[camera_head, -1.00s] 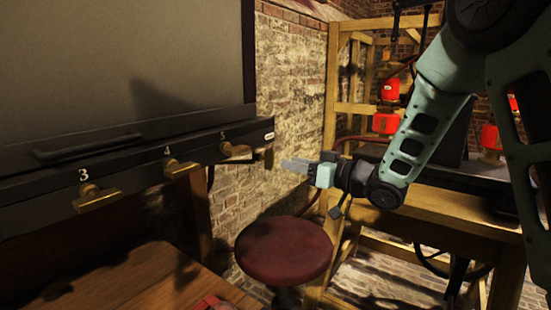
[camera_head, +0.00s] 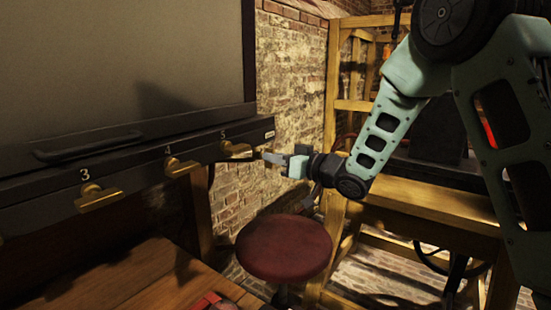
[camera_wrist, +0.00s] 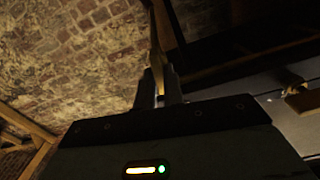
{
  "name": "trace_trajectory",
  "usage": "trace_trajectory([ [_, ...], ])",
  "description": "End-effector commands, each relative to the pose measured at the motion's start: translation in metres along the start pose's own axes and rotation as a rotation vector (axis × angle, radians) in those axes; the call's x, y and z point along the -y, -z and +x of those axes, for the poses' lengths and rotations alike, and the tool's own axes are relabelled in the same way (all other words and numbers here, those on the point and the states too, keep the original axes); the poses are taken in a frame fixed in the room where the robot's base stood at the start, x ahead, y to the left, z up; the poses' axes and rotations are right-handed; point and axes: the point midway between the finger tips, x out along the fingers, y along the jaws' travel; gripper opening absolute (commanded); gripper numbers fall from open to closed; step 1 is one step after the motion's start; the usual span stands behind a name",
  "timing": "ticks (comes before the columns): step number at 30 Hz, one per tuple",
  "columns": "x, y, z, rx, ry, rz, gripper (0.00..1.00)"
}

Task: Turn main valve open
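A dark panel box (camera_head: 130,160) runs along the left, with brass valve handles on its front edge. The handles marked 3 (camera_head: 97,196), 4 (camera_head: 180,167) and 5 (camera_head: 235,149) all lie sideways. A small pale label (camera_head: 269,134), too small to read, sits at the box's right end. My gripper (camera_head: 266,156) is at that end, its fingertips pointing left. The main valve is largely hidden by the fingers there. In the wrist view the fingers (camera_wrist: 160,88) stand apart, with a narrow brass-coloured piece (camera_wrist: 158,35) between or just beyond them; contact is unclear.
A round red stool (camera_head: 284,248) stands below my gripper. A wooden table (camera_head: 130,285) is at the lower left. A wooden-framed bench (camera_head: 435,200) stands on the right beneath my arm. A brick wall (camera_head: 290,80) is behind.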

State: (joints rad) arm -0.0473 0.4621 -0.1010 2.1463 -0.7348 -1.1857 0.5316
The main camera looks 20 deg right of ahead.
Motion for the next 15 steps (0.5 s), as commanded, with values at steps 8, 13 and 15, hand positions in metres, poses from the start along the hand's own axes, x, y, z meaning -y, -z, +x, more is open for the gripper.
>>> trace_trajectory([
  [8, -0.0004, -0.003, -0.0003, -0.003, 0.0, -0.116, 0.0],
  [13, 0.0008, -0.0002, -0.0001, -0.002, 0.001, -0.165, 0.0],
  [15, 0.0009, 0.0003, 0.0, -0.001, 0.001, -0.165, 0.0],
])
